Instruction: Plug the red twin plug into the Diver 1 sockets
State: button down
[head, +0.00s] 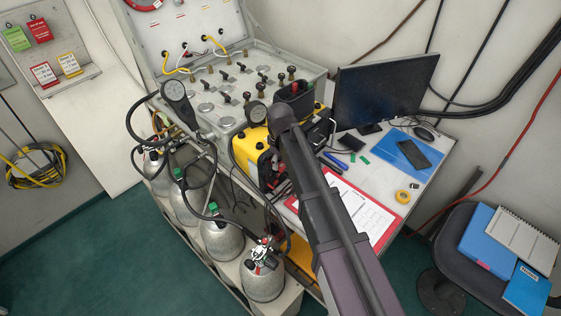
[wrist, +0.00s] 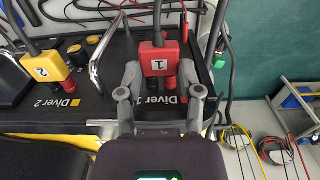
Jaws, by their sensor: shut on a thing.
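The red twin plug (wrist: 158,58), marked 1, stands upright between the fingers of my gripper (wrist: 160,78) in the wrist view. The gripper is shut on it. A dark cable rises from its top. The plug is over the black panel face by the Diver 1 label (wrist: 168,103). Red and dark round parts show at its lower end, but I cannot tell whether it is seated in the sockets or just above them. The Diver 1 sockets are hidden by the plug and fingers. In the head view my arm hides the gripper and plug.
A yellow twin plug (wrist: 49,68), marked 2, is at the Diver 2 side. Metal handles (wrist: 103,60) rise from the panel. In the head view a yellow case (head: 246,152) stands beside my arm, near a monitor (head: 383,90) and gas cylinders (head: 222,240).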

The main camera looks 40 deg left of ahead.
jog(key=shift+a, duration=0.1)
jog(key=shift+c, duration=0.9)
grip_release()
jog(key=d, duration=0.7)
jog(key=w+d+f+b, duration=0.2)
jog(key=w, duration=0.2)
jog(key=w+d+f+b, duration=0.3)
jog(key=w, duration=0.2)
jog(key=w+d+f+b, duration=0.2)
jog(key=w+f+b, duration=0.1)
jog(key=w, duration=0.2)
jog(key=shift+w+d, duration=0.15)
jog(key=shift+w, duration=0.05)
jog(key=shift+w+d+f+b, duration=0.15)
jog(key=shift+w+d+f, duration=0.1)
jog(key=shift+w, duration=0.2)
jog(key=shift+w+d+f+b, duration=0.1)
jog(key=shift+w+d+b, duration=0.1)
jog(key=shift+w, duration=0.25)
